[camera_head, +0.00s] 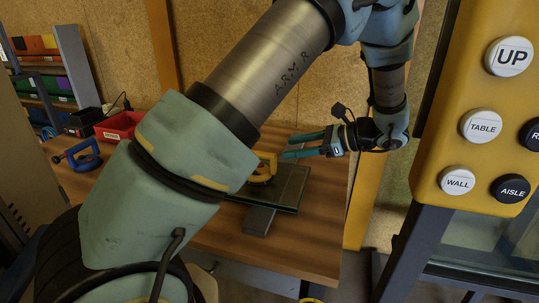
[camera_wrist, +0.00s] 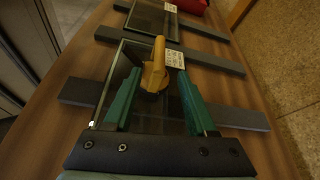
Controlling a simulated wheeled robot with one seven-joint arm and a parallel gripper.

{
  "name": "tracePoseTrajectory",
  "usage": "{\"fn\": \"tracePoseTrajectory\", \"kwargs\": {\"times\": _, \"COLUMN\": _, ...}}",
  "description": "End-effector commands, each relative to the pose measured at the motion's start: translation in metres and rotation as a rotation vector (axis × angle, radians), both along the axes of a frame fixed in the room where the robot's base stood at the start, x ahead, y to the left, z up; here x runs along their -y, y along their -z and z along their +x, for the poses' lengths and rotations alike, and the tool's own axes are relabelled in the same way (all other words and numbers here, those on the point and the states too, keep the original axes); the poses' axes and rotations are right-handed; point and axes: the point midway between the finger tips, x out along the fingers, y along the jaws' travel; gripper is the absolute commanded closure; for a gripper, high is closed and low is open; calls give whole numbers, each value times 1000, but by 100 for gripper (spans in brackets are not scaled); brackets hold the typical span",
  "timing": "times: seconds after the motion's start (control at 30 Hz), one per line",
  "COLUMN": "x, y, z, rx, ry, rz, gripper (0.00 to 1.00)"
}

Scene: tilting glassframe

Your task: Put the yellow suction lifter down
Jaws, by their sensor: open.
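The yellow suction lifter (camera_wrist: 155,70) stands on a dark glass pane (camera_wrist: 113,72) with a white label. In the head view the lifter (camera_head: 263,166) is partly hidden behind my arm. My gripper (camera_wrist: 152,92) is open, with one green finger on either side of the lifter in the wrist view. The fingers look apart from the lifter's handle. In the head view my gripper (camera_head: 290,148) is just right of the lifter, above the glass.
The pane rests on grey bars (camera_wrist: 80,92) on a wooden table (camera_head: 310,240). A second pane (camera_wrist: 152,22) lies farther along. A blue suction lifter (camera_head: 80,155) and a red bin (camera_head: 118,127) are at the left. A yellow button panel (camera_head: 480,110) stands at the right.

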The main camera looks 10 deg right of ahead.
Motion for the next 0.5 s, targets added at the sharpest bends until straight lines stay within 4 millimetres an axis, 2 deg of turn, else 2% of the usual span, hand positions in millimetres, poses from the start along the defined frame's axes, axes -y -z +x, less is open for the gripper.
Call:
{"fn": "tracePoseTrajectory", "kwargs": {"times": 0.1, "x": 0, "y": -1, "z": 0, "rx": -2, "ry": -6, "rz": -4, "gripper": 43}}
{"fn": "tracePoseTrajectory", "kwargs": {"times": 0.17, "x": -8, "y": 0, "z": 1, "rx": -9, "ry": -27, "rz": -23, "gripper": 43}}
{"fn": "tracePoseTrajectory", "kwargs": {"times": 0.27, "x": -40, "y": 3, "z": 3, "rx": -38, "ry": -125, "rz": -111, "gripper": 43}}
{"fn": "tracePoseTrajectory", "kwargs": {"times": 0.33, "x": -72, "y": 7, "z": 0, "rx": -62, "ry": -235, "rz": -214, "gripper": 43}}
{"fn": "tracePoseTrajectory", "kwargs": {"times": 0.4, "x": -106, "y": 12, "z": -7, "rx": -77, "ry": -374, "rz": -344, "gripper": 43}}
{"fn": "tracePoseTrajectory", "kwargs": {"times": 0.5, "x": -146, "y": 18, "z": -23, "rx": -66, "ry": -582, "rz": -545, "gripper": 43}}
